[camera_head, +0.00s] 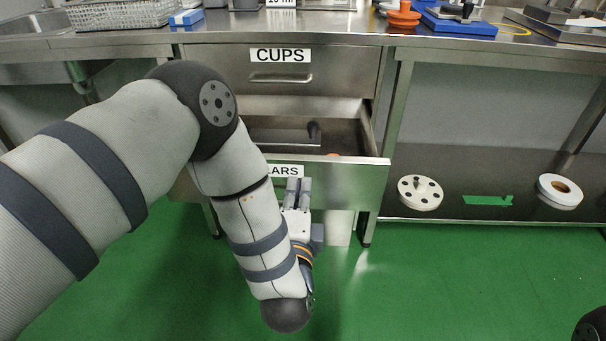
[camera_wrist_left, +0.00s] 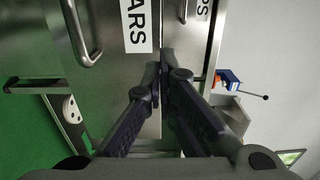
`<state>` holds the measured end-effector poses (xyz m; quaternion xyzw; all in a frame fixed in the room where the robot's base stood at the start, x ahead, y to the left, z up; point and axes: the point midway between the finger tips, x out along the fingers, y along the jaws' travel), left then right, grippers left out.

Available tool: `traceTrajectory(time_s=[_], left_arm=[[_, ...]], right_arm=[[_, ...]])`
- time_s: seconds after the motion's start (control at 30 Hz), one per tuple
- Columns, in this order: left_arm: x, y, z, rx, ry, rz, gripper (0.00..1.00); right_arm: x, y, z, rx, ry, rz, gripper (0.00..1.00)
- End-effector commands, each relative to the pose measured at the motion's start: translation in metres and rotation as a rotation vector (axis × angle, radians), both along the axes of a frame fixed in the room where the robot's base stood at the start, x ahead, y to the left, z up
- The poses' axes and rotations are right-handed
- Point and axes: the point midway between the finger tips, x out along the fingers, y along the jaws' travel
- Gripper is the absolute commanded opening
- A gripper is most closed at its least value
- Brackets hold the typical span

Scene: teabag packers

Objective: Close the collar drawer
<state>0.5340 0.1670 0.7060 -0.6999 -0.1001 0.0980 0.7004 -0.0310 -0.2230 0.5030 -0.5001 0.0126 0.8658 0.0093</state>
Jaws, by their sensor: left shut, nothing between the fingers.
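The collar drawer (camera_head: 352,185) is the lower steel drawer and stands pulled open, with its interior showing behind the front panel. Its label is partly covered by my left arm and reads "LARS". In the left wrist view the drawer front (camera_wrist_left: 112,85) shows the label end "ARS" and a bar handle (camera_wrist_left: 86,38). My left gripper (camera_head: 298,184) is shut and empty, in front of the drawer front just below the label. Its closed fingertips (camera_wrist_left: 163,72) also show in the wrist view. I cannot tell whether they touch the panel. My right gripper is out of view.
The cups drawer (camera_head: 318,76) above is shut. A dark part and a bit of orange lie inside the open drawer. A lower shelf (camera_head: 440,175) on the right holds a white disc (camera_head: 420,193), a green piece (camera_head: 487,200) and a white ring (camera_head: 560,192). The green floor in front is clear.

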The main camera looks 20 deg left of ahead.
Motion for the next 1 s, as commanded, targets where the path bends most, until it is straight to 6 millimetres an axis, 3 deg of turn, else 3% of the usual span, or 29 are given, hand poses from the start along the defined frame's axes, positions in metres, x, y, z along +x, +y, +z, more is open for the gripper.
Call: traceTrajectory(time_s=[0.1, 0.3, 0.83, 1.0], left_arm=[[0.023, 0.008, 0.0, -0.001, -0.002, 0.003, 0.0], [0.049, 0.014, -0.001, -0.002, 0.002, 0.001, 0.0], [0.057, 0.016, 0.0, -0.001, 0.002, -0.001, 0.0], [0.073, 0.021, -0.001, 0.0, 0.0, 0.0, 0.0]], right_arm=[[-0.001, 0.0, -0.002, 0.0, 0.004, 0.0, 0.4], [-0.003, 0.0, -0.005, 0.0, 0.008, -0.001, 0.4], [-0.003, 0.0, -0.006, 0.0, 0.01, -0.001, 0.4], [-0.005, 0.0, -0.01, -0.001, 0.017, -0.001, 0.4]])
